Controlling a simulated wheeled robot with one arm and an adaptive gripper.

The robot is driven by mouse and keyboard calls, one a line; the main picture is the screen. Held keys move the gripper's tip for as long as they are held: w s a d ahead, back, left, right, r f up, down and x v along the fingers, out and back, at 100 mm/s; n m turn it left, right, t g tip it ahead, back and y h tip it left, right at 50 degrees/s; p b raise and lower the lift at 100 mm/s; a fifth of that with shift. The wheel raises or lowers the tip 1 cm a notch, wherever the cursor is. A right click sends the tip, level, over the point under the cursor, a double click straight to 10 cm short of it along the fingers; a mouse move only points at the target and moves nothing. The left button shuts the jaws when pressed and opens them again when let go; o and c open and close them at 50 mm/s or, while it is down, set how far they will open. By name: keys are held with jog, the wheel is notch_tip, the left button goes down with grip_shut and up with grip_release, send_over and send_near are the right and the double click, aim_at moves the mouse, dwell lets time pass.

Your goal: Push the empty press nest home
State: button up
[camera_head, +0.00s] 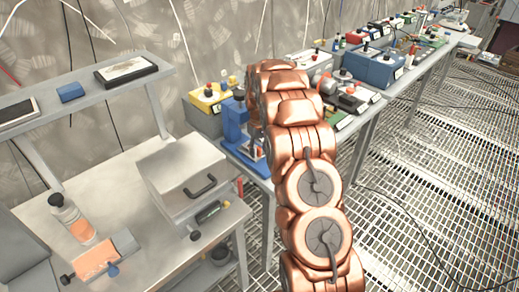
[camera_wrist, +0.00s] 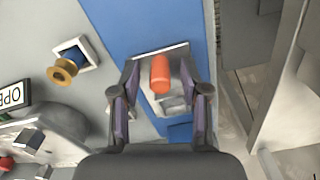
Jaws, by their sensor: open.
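The blue press (camera_head: 236,122) stands at the near end of the long bench, partly hidden by my arm. In the wrist view its blue body (camera_wrist: 150,20) runs down the middle. A small grey metal nest (camera_wrist: 175,103) sits there, with an orange-red upright cylinder (camera_wrist: 160,74) over it; whether the cylinder is part of the nest I cannot tell. My gripper (camera_wrist: 159,68) is open, with one finger on each side of the cylinder. Contact with the nest is not clear. In the head view the gripper is hidden behind my arm.
A grey lidded case (camera_head: 182,176) and a bottle (camera_head: 72,218) stand on the left table. Grated floor is open at right.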

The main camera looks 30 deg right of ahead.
jog(key=shift+r, duration=0.1)
notch_tip(320, 180, up, 12)
dwell(0.5)
